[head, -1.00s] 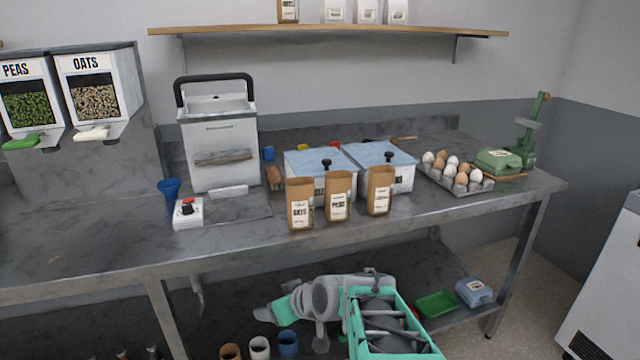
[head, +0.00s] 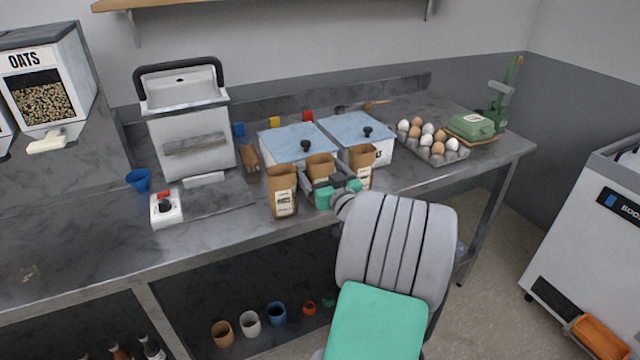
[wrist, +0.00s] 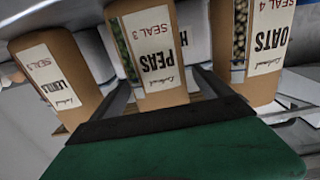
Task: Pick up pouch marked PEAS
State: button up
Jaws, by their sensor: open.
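The brown pouch marked PEAS (wrist: 160,58) stands in the middle of a row of three in the wrist view, its label upside down. In the head view it is the middle pouch (head: 320,165), its lower part hidden by my gripper (head: 323,179). My gripper is open in the wrist view (wrist: 163,90), one dark finger on each side of the PEAS pouch. I cannot tell whether either finger touches it. The pouch is upright on the steel counter (head: 240,232).
The OATS pouch (head: 282,191) stands close on the left and a LENTILS pouch (wrist: 58,77) close on the other side. Two blue-lidded bins (head: 297,137) (head: 357,127) stand right behind. An egg tray (head: 436,150) is at the right. The counter's front left is mostly clear.

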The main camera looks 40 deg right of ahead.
jog(key=shift+r, duration=0.1)
grip_shut()
dwell(0.9)
